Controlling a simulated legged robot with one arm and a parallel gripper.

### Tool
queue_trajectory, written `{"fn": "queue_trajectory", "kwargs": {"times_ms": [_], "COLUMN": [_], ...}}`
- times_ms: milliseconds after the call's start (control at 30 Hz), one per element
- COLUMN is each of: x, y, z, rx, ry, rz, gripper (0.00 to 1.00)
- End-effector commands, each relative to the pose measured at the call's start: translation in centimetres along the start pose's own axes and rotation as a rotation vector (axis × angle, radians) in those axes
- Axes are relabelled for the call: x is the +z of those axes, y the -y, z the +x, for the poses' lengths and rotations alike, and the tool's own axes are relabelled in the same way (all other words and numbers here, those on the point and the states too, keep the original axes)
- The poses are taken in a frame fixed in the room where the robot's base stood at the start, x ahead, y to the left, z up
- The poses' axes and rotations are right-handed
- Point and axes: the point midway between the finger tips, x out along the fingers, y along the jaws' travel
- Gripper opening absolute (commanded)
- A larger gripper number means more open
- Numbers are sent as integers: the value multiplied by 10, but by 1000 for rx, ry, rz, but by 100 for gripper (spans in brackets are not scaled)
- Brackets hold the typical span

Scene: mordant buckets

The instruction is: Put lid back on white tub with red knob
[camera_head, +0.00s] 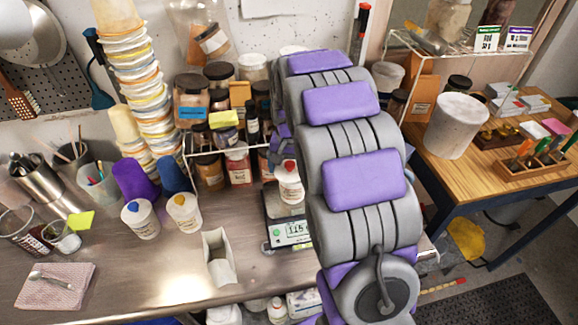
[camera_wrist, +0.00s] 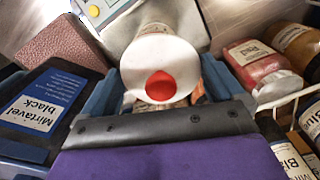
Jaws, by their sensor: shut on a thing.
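The white tub (camera_head: 289,190) with an orange-red label stands at the digital scale (camera_head: 292,232), left of my arm. Its white lid with a red knob (camera_wrist: 160,85) faces the camera in the wrist view, with part of the tub beyond it. The red also shows small in the head view (camera_head: 288,165). My gripper (camera_wrist: 166,80) has its blue fingers on both sides of the lid and is shut on it. The lid is at the tub's top; I cannot tell whether it is fully seated. My arm hides most of the gripper in the head view.
White tubs with a blue knob (camera_head: 140,218) and a yellow knob (camera_head: 184,212) stand to the left. A rack of jars (camera_head: 238,166) is close behind. The front bench is mostly clear.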

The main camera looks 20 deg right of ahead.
Motion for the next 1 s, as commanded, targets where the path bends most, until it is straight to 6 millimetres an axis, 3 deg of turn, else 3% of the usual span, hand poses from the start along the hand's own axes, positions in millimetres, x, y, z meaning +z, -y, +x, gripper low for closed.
{"fn": "queue_trajectory", "kwargs": {"times_ms": [1000], "x": [-5], "y": [-9], "z": [1], "rx": [0], "ry": [0], "rz": [0], "gripper": [66]}}
